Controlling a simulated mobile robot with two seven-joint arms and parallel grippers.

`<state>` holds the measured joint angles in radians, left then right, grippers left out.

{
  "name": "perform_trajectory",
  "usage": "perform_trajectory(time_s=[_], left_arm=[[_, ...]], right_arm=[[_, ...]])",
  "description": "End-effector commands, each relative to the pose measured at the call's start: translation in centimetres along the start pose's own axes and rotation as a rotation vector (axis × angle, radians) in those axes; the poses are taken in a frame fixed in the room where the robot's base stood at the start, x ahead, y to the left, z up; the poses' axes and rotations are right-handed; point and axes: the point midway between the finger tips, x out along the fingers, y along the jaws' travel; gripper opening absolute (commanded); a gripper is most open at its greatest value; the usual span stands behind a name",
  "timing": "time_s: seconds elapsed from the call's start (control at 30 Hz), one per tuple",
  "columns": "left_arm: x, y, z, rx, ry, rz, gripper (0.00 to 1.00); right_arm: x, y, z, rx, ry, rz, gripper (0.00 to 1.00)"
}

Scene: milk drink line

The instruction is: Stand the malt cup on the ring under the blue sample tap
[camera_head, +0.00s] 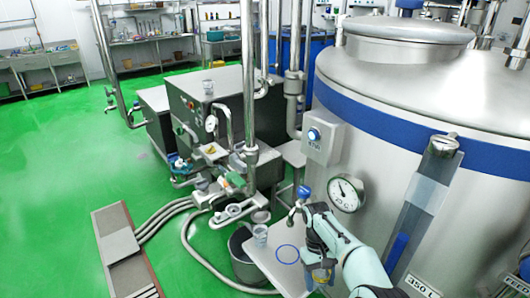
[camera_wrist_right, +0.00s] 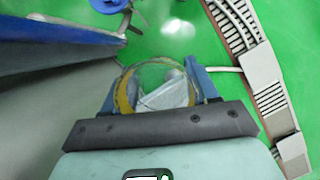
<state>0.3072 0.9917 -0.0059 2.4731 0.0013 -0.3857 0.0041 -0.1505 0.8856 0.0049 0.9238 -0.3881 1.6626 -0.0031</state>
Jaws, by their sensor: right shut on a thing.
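My right gripper (camera_head: 318,268) is shut on a clear cup with an amber band, which looks like the malt cup (camera_head: 321,276). In the right wrist view the cup (camera_wrist_right: 155,88) sits between the two blue fingers. The blue ring (camera_head: 287,254) is drawn on a pale grey plate and is bare. The held cup is to the right of the ring and nearer the camera; its height above the plate is hard to tell. The blue sample tap (camera_head: 304,193) is on the tank side, above and behind the ring. My left gripper is not in view.
Another clear cup (camera_head: 260,235) stands on the plate's left part, beside the ring. The steel tank (camera_head: 400,120) with its round gauge (camera_head: 347,194) rises close behind my right arm. A dark bucket (camera_head: 242,262) and hoses lie left of the plate. The green floor beyond is open.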

Motion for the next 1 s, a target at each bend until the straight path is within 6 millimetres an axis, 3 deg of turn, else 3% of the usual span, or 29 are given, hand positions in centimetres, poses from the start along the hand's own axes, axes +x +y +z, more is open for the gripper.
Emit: perform_trajectory(time_s=[0.23, 0.73, 1.0], left_arm=[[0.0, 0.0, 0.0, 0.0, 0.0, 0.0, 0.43], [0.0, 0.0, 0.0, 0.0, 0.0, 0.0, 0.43], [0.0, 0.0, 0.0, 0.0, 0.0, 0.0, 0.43]], right_arm=[[2.1, 2.2, -3.2, 0.232, 0.0, -0.096, 0.25], [2.1, 2.0, -2.6, 0.219, -0.001, -0.09, 0.25], [4.5, 1.4, -0.4, 0.215, 0.002, -0.085, 0.25]])
